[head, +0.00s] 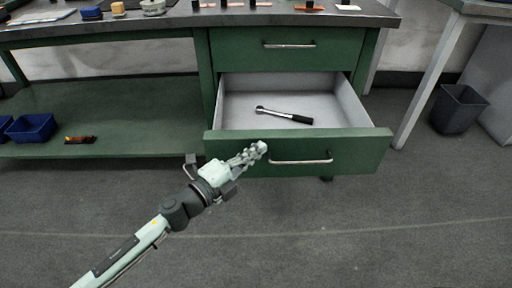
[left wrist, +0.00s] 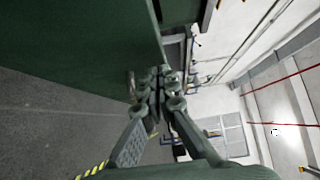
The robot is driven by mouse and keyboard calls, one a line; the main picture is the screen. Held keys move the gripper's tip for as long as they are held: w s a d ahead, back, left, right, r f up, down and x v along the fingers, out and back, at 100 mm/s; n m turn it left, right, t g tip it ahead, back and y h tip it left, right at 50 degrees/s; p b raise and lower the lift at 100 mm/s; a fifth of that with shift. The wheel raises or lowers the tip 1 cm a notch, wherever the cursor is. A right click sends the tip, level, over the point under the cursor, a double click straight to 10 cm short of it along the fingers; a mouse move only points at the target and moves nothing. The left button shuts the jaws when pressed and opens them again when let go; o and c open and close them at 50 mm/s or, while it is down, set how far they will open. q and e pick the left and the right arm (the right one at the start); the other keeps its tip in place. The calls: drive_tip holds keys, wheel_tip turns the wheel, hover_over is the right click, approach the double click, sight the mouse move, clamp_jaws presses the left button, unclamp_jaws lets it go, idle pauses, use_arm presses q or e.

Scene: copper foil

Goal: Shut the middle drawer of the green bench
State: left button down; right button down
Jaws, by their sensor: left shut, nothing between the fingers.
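The green bench (head: 202,75) has an open drawer (head: 296,151) below a closed top drawer (head: 264,46). The open drawer is pulled well out, with its grey interior showing and a silver bar handle (head: 301,162) on its green front. A wrench with a black grip (head: 285,115) lies inside it. My left gripper (head: 262,147) is shut and empty, in front of the drawer's face, left of the handle. In the left wrist view the shut fingers (left wrist: 158,80) show beside the green drawer front (left wrist: 85,40); contact cannot be told. My right gripper is not in view.
Blue bins (head: 33,128) stand on the bench's lower shelf (head: 120,110) at left. A dark waste bin (head: 458,108) stands on the floor at right, by another table's leg (head: 430,80). The floor in front of the drawer is clear apart from my arm.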

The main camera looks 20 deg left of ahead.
use_arm(q)
drive_tip(key=shift+w+a, duration=0.1)
drive_tip(key=shift+w, duration=0.15)
